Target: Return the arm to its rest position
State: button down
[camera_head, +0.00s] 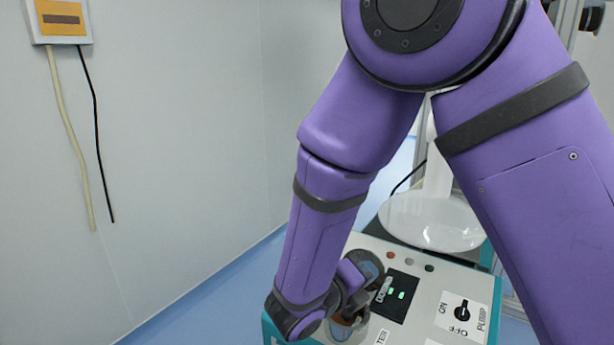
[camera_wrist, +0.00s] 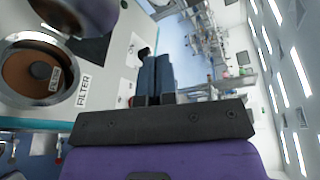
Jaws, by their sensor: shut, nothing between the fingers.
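My gripper (camera_wrist: 156,62) shows in the wrist view with its two dark blue fingers side by side and shut, nothing between them. Beyond the fingertips is open room space, with the panel to their left. In the head view my purple arm crosses the middle and right of the picture, bent with its wrist low over the left part of the machine's control panel (camera_head: 440,296). The gripper's fingers are hidden behind the wrist there.
A wall (camera_head: 180,150) stands left.

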jog(key=s+d+r+m+g+y, duration=0.2)
jog(key=s+d+r+m+g, duration=0.3)
jog(key=d+m, duration=0.4)
jog(key=s+d+r+m+g+y, duration=0.25)
jog(key=d+r+m+g, duration=0.35)
jog(key=m, duration=0.5)
jog(key=s+d+r+m+t+y, duration=0.3)
jog(key=s+r+m+t+y, duration=0.3)
jog(key=s+m, duration=0.5)
notch_tip(320, 180, up, 4)
jog(key=m+y, duration=0.2)
jog(key=m, duration=0.6)
jog(key=shift+s+d+f+m, duration=0.2)
jog(key=shift+s+f+m, duration=0.05)
jog(key=shift+s+m, duration=0.15)
